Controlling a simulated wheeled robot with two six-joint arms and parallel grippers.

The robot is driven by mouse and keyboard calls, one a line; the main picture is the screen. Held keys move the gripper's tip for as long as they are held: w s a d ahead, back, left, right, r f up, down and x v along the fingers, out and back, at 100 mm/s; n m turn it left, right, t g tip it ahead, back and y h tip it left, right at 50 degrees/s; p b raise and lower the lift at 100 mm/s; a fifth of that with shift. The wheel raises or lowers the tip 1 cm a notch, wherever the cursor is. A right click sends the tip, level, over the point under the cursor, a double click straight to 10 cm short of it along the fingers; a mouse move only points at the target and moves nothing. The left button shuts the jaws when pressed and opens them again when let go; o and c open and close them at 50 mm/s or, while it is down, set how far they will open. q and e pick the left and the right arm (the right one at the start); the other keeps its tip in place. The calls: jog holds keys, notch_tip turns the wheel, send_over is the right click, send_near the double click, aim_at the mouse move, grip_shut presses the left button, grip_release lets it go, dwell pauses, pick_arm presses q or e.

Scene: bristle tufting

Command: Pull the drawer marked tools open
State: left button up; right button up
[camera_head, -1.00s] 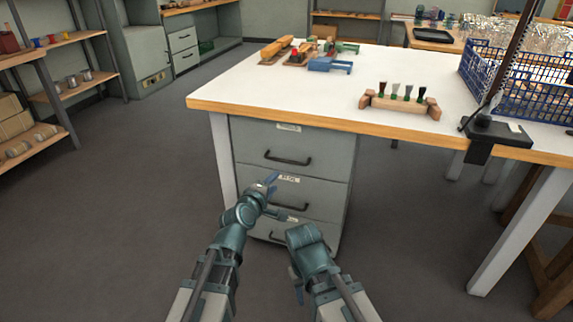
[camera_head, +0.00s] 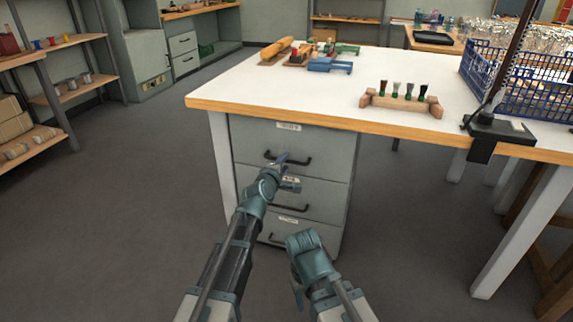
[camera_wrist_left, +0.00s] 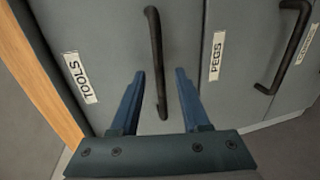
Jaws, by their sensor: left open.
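The drawer marked tools (camera_head: 250,140) is the top one of a grey unit under the bench, and it is shut. Its label (camera_wrist_left: 79,78) and dark bar handle (camera_wrist_left: 153,45) show in the left wrist view. In the head view the handle (camera_head: 304,161) is partly behind my left gripper (camera_head: 287,171). That gripper is open and empty, and in the left wrist view its two blue fingers (camera_wrist_left: 160,74) appear on either side of the handle. I cannot tell whether they touch it. My right gripper (camera_head: 298,296) is low in front of the drawers, its fingers mostly hidden.
The pegs drawer (camera_wrist_left: 235,85) and a third drawer (camera_head: 310,236) lie below, both shut. The white bench top (camera_head: 300,90) overhangs the unit and carries a brush rack (camera_head: 400,103) and a blue crate (camera_head: 520,90). The floor left of the unit is clear.

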pick_arm(q)
jog(key=shift+x, duration=1.15)
jog(key=shift+c, duration=0.2)
grip_shut()
dwell(0.5)
